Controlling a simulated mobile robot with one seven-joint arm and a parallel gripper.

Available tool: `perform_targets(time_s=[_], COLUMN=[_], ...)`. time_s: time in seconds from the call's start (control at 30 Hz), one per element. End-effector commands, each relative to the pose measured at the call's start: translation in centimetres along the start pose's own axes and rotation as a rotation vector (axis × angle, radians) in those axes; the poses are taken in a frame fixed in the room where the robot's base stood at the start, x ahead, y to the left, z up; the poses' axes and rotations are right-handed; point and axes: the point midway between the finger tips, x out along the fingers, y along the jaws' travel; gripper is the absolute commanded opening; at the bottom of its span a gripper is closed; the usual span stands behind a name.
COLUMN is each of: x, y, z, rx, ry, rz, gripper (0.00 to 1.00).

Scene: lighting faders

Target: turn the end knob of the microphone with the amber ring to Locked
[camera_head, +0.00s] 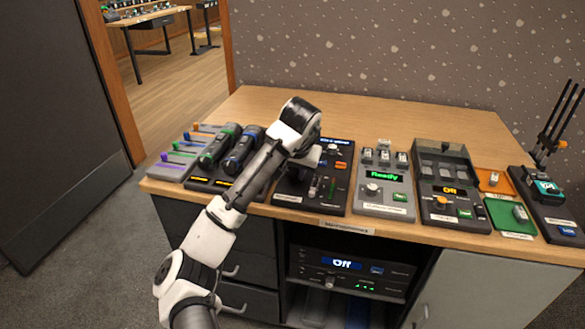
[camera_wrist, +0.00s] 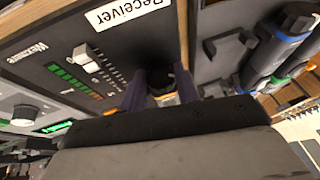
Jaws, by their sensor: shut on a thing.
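My gripper (camera_head: 308,158) is low over the black receiver board on the desk. In the wrist view, its purple fingers (camera_wrist: 165,77) are closed on both sides of a dark piece with an amber patch (camera_wrist: 167,98), which looks like part of the amber-ring microphone. Most of that piece is hidden by my gripper, so its end knob and the knob's setting cannot be read. The green-ring microphone (camera_head: 217,148) and blue-ring microphone (camera_head: 240,152) lie side by side on a rack left of my arm. Beside them in the wrist view is a grey cradle (camera_wrist: 222,55) that looks empty.
The receiver board (camera_wrist: 60,35) carries a slider and green and orange lights. A unit reading "Ready" (camera_head: 384,177) and one reading "Off" (camera_head: 449,190) stand right of it. Purple, green and orange faders (camera_head: 190,145) are at the desk's left end. The desk's back is clear.

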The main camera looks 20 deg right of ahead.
Motion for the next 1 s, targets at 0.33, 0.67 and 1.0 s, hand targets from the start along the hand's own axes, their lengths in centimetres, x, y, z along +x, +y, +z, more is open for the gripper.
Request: perform_targets(time_s=[0.33,0.67,1.0], x=[0.0,0.0,-1.8], y=[0.1,0.1,0.2], z=[0.0,0.0,-0.1], rx=[0.018,0.018,0.019], ry=[0.000,0.000,0.003], rz=[-0.041,-0.041,-0.041], gripper=[0.09,0.54,0.54])
